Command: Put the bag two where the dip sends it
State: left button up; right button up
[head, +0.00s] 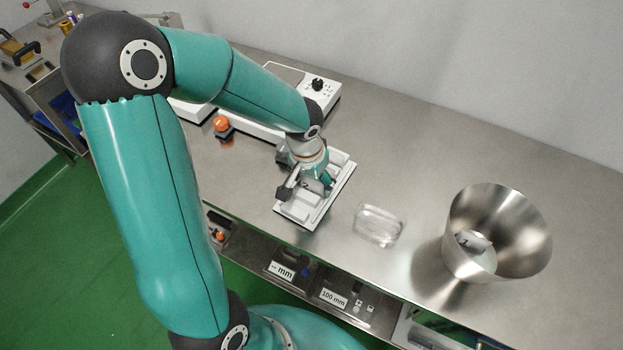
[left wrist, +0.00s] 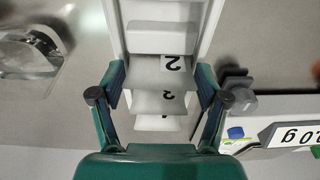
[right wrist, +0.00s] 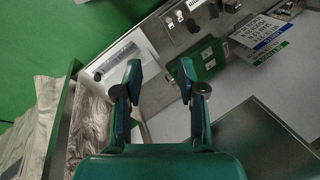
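The white tray (head: 345,180) lies on the steel bench under my left gripper (head: 305,188). In the left wrist view, several pale bags lie in a row in the tray (left wrist: 207,25), overlapping. The bag two (left wrist: 160,70) shows an upside-down "2"; a bag marked "3" (left wrist: 155,103) is beside it. My left gripper (left wrist: 160,85) is open, with one finger on each side of the row. I cannot tell its height above bag two. In the right wrist view my right gripper (right wrist: 160,80) is open and empty.
A clear shallow dish (head: 378,225) stands right of the tray. Further right is a wide steel bowl (head: 525,225) with a pale marked item inside. An orange-topped knob (head: 222,124) and white devices (head: 320,90) stand behind. A shelf with labels (head: 333,297) runs along the front.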

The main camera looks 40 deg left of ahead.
pick_arm(q)
jog(key=shift+o, duration=1.2)
jog(key=shift+r, duration=0.2)
notch_tip(320, 180, up, 12)
jog(key=s+p, duration=0.1)
jog(key=shift+s+d, duration=0.2)
jog(key=shift+s, duration=0.2)
jog(key=shift+f, duration=0.1)
